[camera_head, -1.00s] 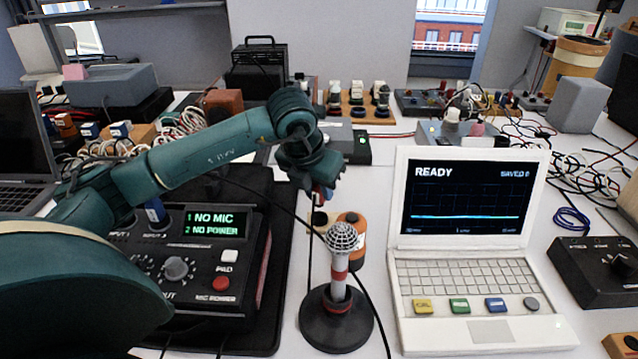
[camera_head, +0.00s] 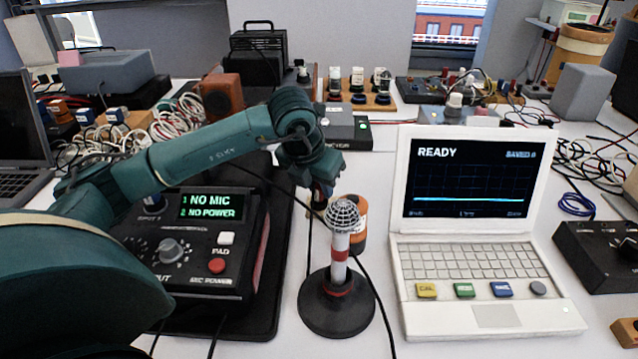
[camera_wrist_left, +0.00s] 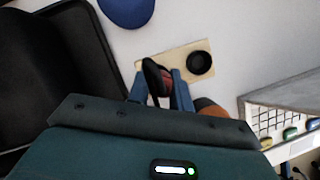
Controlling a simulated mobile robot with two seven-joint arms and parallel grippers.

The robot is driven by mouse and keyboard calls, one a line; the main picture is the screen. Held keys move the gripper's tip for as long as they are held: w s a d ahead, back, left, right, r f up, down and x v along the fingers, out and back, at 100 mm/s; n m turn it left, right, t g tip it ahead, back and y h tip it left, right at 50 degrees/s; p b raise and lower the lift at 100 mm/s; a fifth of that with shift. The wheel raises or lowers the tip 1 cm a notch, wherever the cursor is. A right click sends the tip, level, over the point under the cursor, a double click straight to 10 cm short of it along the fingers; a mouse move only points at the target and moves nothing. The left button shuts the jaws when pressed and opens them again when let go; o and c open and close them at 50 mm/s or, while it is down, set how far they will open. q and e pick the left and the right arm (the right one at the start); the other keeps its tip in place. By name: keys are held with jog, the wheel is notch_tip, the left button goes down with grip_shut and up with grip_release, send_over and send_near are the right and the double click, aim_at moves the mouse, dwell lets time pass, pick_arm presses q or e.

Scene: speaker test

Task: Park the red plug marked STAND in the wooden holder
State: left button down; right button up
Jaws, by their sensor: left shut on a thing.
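My left gripper (camera_head: 320,192) points down behind the silver microphone head. In the left wrist view its two blue fingers (camera_wrist_left: 160,78) are shut on a dark plug with a red part (camera_wrist_left: 167,80). No lettering on the plug can be read. The light wooden holder (camera_wrist_left: 207,47) lies flat on the white bench just beyond the fingers, with a round black socket (camera_wrist_left: 199,63) at its right. The plug appears over the holder's left part; whether it touches the wood cannot be told. In the head view the microphone and gripper hide most of the holder. My right gripper is not in view.
The microphone (camera_head: 341,245) on its black round stand (camera_head: 337,312) is close in front of my left gripper. An orange cylinder (camera_head: 357,228) stands beside it. A black mixer box (camera_head: 205,255) is left, a white laptop (camera_head: 470,262) right. A thin black cable runs past the stand.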

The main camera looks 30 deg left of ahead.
pick_arm(q)
jog(key=shift+f+b, duration=0.25)
jog(key=shift+b, duration=0.05)
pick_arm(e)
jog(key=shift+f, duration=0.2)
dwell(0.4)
pick_arm(q)
jog(key=c, duration=1.2)
grip_release()
jog(key=shift+s+r, duration=0.1)
jog(key=shift+r, duration=0.25)
jog(key=p+v, duration=0.2)
jog(key=v, duration=1)
jog(key=shift+s+r, duration=0.1)
jog(key=shift+r, duration=0.15)
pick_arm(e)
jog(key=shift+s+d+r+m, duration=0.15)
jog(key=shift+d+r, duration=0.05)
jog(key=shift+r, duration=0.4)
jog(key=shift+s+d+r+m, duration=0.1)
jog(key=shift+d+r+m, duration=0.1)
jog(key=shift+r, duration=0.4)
